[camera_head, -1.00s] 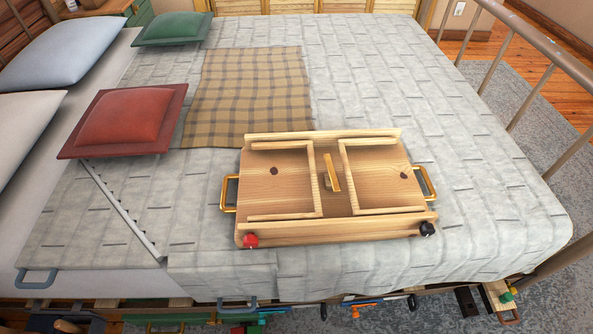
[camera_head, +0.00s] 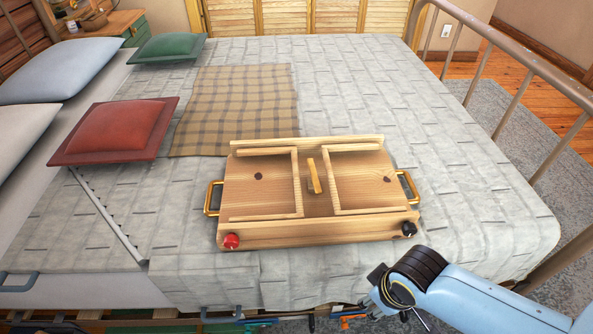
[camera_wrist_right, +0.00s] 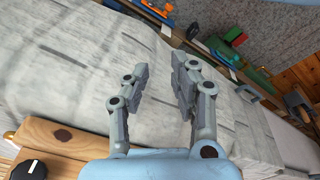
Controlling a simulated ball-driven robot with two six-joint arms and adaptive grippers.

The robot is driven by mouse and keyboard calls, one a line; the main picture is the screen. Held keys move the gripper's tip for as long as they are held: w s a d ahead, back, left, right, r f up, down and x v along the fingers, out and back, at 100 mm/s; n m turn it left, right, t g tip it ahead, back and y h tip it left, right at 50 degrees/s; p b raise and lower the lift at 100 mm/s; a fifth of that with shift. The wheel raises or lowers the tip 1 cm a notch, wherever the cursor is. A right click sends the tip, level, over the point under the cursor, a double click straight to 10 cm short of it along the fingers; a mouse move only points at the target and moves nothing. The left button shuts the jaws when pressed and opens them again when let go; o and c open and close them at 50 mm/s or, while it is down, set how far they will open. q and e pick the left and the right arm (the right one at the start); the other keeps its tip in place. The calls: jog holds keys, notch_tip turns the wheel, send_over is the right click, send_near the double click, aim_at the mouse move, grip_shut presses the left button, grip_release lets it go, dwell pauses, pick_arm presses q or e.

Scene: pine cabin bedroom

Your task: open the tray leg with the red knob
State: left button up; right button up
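A wooden bed tray (camera_head: 316,228) lies upside down on the bed, its underside up. Two U-shaped legs lie folded flat in it: the left leg (camera_head: 262,218) by the red knob (camera_head: 231,241) and the right leg (camera_head: 372,211) by the black knob (camera_head: 409,229). A small wooden latch (camera_head: 314,176) stands between the legs. My right gripper (camera_wrist_right: 160,75) is open and empty in the right wrist view, over the bed's near edge. In the head view my right arm is at the lower right, in front of the tray. The black knob also shows in the wrist view (camera_wrist_right: 30,169). My left gripper is not in view.
Brass handles stick out at the tray's left (camera_head: 213,198) and right (camera_head: 408,187) ends. A plaid blanket (camera_head: 236,110), a red cushion (camera_head: 120,128) and a green cushion (camera_head: 168,47) lie behind and left. A metal bed rail (camera_head: 520,50) runs at right. The quilt right of the tray is clear.

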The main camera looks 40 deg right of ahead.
aim_at(295, 169)
jog(key=w+a+r+m+t+b, duration=0.1)
jog(key=w+r, duration=0.3)
jog(key=r, duration=0.4)
jog(key=w+r+b, duration=0.2)
jog(key=w+r, duration=0.2)
jog(key=r, duration=0.4)
jog(key=w+m, duration=0.1)
jog(key=w, duration=0.1)
jog(key=w+r+h, duration=0.1)
jog(key=w, duration=0.2)
jog(key=w+r+m+h, duration=0.1)
jog(key=w, duration=0.2)
jog(key=shift+d+r+m, duration=0.15)
jog(key=shift+d+m, duration=0.15)
jog(key=w+a+r+m+h, duration=0.1)
jog(key=w+r+m, duration=0.2)
jog(key=w, duration=1)
jog(key=b+x, duration=0.3)
jog(key=x, duration=0.8)
jog(key=shift+s, duration=0.2)
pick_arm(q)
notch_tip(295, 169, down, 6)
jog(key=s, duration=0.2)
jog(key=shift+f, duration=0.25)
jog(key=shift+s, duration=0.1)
pick_arm(e)
grip_shut()
